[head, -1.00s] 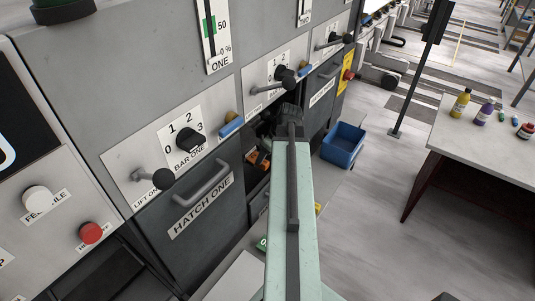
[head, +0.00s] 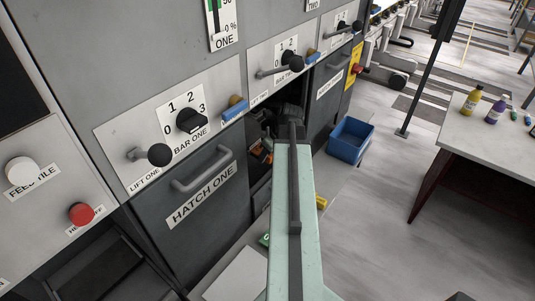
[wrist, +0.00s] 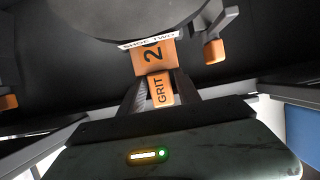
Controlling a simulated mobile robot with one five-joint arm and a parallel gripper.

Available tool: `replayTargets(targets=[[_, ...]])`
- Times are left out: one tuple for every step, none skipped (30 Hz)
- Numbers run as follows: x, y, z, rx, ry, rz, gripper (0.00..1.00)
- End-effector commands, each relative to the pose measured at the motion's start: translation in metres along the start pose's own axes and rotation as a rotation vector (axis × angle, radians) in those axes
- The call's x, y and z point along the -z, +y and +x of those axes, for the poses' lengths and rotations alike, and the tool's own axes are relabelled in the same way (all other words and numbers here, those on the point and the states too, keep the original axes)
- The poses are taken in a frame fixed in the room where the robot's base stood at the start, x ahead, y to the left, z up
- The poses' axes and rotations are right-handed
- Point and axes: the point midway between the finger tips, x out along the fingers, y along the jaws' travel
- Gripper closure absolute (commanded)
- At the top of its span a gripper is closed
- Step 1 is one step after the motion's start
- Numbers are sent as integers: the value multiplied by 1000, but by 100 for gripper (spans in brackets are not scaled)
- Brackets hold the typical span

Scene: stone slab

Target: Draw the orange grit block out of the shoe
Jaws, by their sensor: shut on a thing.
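In the wrist view the orange grit block (wrist: 152,52) shows a dark "2" on its upper face and "GRIT" on a lower face. My gripper (wrist: 158,84) has a finger on each side of the GRIT part and is shut on it. The block's upper end meets the dark round shoe (wrist: 190,18) at its "SHOE TWO" label; how deep it sits inside is hidden. In the head view my arm reaches into the dark opening between the hatches, and my gripper's fingertips and the block cannot be made out clearly there.
Closed hatch one (head: 195,190) and its lift lever (head: 159,154) are left of my arm. A blue bin (head: 350,140) stands right of the opening. Other orange pieces (wrist: 214,50) hang near the shoe.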

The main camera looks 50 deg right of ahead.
Motion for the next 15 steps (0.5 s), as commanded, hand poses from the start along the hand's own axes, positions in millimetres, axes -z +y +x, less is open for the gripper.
replayTargets(targets=[[3, 0, -1, 0, 2, 0, 100], [4, 0, -2, 0, 2, 0, 100], [6, 0, -2, 0, 3, 1, 100], [7, 0, -3, 0, 3, 1, 100], [8, 0, -3, 0, 3, 1, 100], [10, 0, -4, 0, 2, 1, 100], [11, 0, -4, 0, 2, 1, 100], [12, 0, -5, 0, 2, 1, 100], [14, 0, -6, 0, 2, 1, 100], [16, 0, -6, 0, 2, 1, 100], [17, 0, -7, 0, 2, 1, 100], [19, 0, -8, 0, 2, 1, 100], [20, 0, -8, 0, 2, 1, 100], [21, 0, -9, 0, 2, 1, 100], [23, 0, -9, 0, 2, 0, 100]])
